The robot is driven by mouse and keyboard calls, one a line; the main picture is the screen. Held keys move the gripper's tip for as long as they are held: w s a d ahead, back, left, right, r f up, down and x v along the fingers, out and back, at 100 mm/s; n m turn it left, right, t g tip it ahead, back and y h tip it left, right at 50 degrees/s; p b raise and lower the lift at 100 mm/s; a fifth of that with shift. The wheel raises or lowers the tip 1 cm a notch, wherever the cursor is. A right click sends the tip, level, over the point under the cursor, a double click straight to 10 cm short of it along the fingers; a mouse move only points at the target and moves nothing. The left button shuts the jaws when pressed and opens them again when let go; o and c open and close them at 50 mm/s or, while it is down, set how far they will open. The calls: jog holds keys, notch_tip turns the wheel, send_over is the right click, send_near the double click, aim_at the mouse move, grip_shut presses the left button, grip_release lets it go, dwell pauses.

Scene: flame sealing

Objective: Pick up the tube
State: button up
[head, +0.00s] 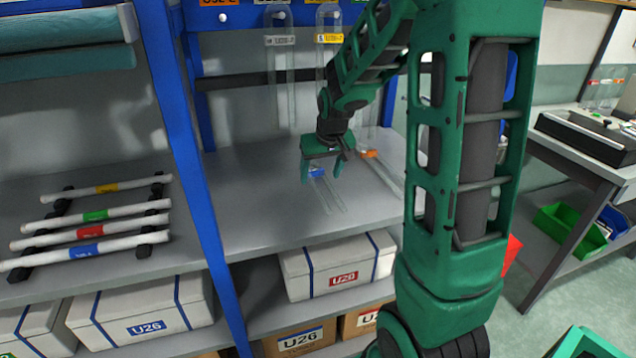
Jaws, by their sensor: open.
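My gripper (321,176) is open, its green fingers pointing down above the grey shelf (260,215). A clear tube with a blue end (332,192) lies on the shelf under it; the blue end shows between the fingertips. I cannot tell whether the fingers touch it. A second clear tube with an orange end (385,170) lies to the right of the gripper. Part of that tube is hidden behind my arm.
A blue post (190,130) stands left of the gripper. Beyond it, white tubes with coloured labels (95,210) lie on a dark rack. The shelf left of the blue-ended tube is clear. A workbench (590,160) is at right.

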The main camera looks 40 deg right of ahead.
jog(key=shift+w+f, duration=0.2)
jog(key=shift+f, duration=0.45)
jog(key=c, duration=1.2)
jog(key=shift+r, duration=0.15)
